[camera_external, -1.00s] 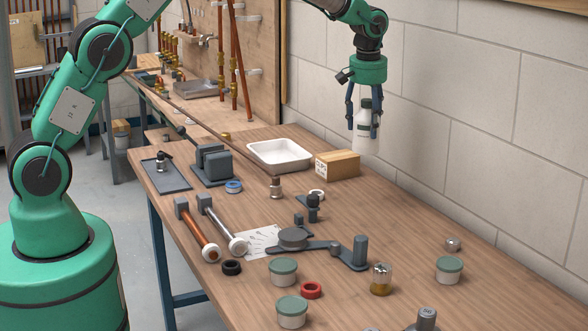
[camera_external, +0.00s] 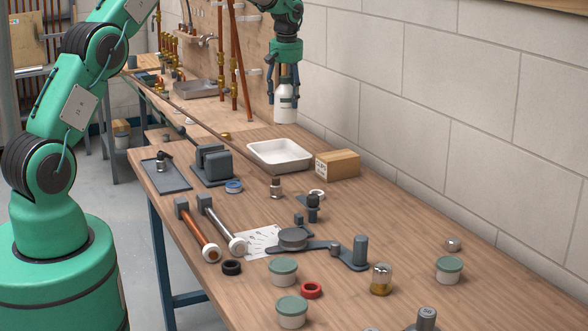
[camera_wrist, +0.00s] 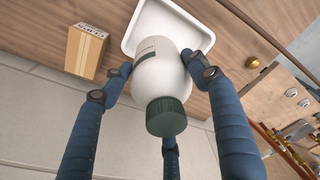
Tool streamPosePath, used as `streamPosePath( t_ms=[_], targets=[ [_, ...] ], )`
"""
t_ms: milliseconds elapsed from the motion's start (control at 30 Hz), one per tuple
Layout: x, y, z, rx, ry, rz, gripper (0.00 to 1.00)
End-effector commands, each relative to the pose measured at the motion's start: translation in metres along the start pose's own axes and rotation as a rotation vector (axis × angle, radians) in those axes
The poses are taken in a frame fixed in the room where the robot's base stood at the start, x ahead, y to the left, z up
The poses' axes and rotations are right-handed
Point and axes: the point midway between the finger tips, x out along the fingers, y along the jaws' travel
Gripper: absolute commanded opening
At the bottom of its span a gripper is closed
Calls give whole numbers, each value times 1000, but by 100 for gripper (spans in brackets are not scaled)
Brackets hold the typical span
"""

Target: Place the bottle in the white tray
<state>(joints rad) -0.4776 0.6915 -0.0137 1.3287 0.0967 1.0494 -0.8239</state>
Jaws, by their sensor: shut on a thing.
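The bottle (camera_external: 285,104) is white with a dark green cap and a label. My gripper (camera_external: 284,88) is shut on it near its upper part and holds it upright, in the air above the bench. In the wrist view the bottle (camera_wrist: 158,78) sits between my blue fingers, cap toward the camera. The white tray (camera_external: 280,164) is a shallow, empty-looking rectangular tray on the bench, below the bottle in the external view. In the wrist view the tray (camera_wrist: 200,32) lies beyond the bottle, which hides part of it.
A cardboard box (camera_external: 338,164) stands right beside the tray; it also shows in the wrist view (camera_wrist: 86,50). A grey vise-like block (camera_external: 212,165) stands to the left. Copper pipes (camera_external: 232,60) rise on the panel behind. Tools and small pots cover the front bench.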

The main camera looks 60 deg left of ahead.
Motion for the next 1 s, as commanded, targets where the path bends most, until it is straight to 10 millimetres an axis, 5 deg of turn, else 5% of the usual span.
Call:
streamPosePath(
  t_ms=[67,400,1000],
  targets=[
    [0,-10,-11,-17,1,-1,18],
    [45,-9,-4,-15,1,-2,18],
    [60,-9,-2,-14,1,-1,17]
  ],
)
